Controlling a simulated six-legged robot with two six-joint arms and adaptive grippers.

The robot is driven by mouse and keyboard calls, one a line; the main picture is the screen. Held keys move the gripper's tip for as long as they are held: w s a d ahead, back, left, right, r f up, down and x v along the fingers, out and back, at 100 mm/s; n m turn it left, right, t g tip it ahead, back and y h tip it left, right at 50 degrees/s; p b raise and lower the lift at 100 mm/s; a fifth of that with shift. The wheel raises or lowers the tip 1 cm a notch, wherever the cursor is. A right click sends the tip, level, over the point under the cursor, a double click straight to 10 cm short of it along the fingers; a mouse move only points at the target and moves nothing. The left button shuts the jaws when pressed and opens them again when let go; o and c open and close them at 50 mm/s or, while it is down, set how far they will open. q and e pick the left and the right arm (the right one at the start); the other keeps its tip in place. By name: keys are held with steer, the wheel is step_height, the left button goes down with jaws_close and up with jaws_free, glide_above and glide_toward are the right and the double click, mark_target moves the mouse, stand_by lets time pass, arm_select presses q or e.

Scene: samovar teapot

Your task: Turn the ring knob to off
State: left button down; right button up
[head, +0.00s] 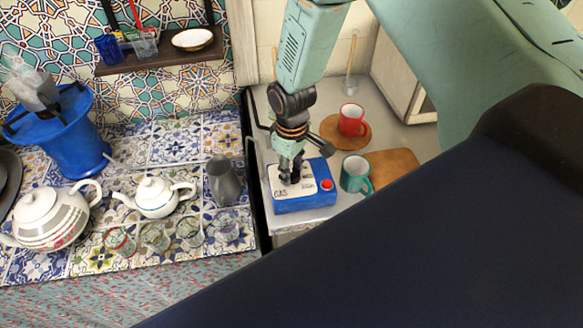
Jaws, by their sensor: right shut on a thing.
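A blue box with a white top (315,170) and a red button (326,185) stands on the grey counter. My right gripper (290,180) reaches down onto its white top and is shut there on a small thing. The fingers cover that thing, so the ring knob itself and its setting cannot be made out. Small print shows on the white top beside the fingers. My left gripper is not in view.
A teal mug (355,174) stands close to the right of the box, and a red mug (351,119) behind it. Wooden boards (395,163) lie at right. The tiled table at left holds a small white teapot (156,196), a larger teapot (50,215), glasses and a grey jug (223,181).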

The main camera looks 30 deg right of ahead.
mark_target(292, 173)
steer(key=o, duration=1.2)
step_height(292, 173, up, 12)
steer(key=shift+r, duration=0.1)
steer(key=shift+s, duration=0.1)
stand_by(0.3)
